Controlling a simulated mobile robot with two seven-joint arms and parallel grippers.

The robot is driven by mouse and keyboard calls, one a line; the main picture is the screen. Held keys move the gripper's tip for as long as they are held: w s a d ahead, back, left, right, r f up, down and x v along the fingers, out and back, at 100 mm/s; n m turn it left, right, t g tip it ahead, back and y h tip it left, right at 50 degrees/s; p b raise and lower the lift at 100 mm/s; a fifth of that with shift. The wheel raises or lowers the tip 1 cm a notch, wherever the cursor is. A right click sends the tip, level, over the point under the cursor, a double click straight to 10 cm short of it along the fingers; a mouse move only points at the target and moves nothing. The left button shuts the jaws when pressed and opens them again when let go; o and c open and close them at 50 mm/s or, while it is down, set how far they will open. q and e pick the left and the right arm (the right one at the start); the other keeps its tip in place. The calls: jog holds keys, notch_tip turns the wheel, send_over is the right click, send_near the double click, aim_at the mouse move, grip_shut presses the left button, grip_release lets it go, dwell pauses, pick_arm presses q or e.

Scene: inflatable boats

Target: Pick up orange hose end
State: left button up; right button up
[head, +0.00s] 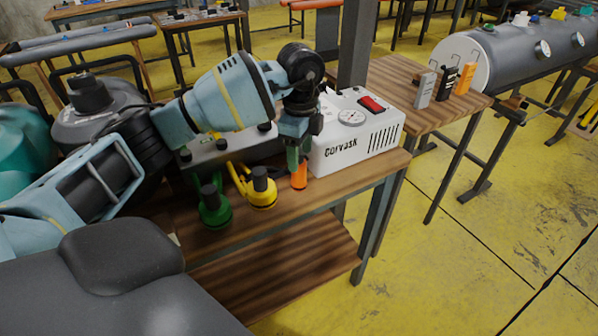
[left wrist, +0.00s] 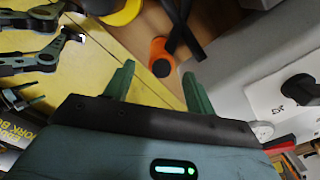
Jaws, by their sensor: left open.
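The orange hose end (head: 299,176) stands on the wooden table at the foot of the white Corvask pump box (head: 348,150). It also shows in the left wrist view (left wrist: 158,47), orange with a dark round part, just beyond and between my fingertips. My left gripper (head: 296,160) points down right above it in the head view. The gripper's green fingers (left wrist: 158,70) are apart with nothing held between them. In the head view the fingers and wrist hide the upper part of the hose end. My right gripper is not in view.
A yellow hose end (head: 262,190) and a green one (head: 213,208) stand to the left on the wooden table (head: 330,188). The pump box is close on the right. Grey, black and orange small boxes (head: 447,82) stand on a farther table. Yellow floor is free at right.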

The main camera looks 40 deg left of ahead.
aim_at(299, 173)
pick_arm(q)
jog(key=f, duration=0.4)
jog(key=shift+a+f, duration=0.2)
jog(key=shift+f, duration=0.15)
jog(key=c, duration=1.1)
jog(key=shift+r, duration=0.1)
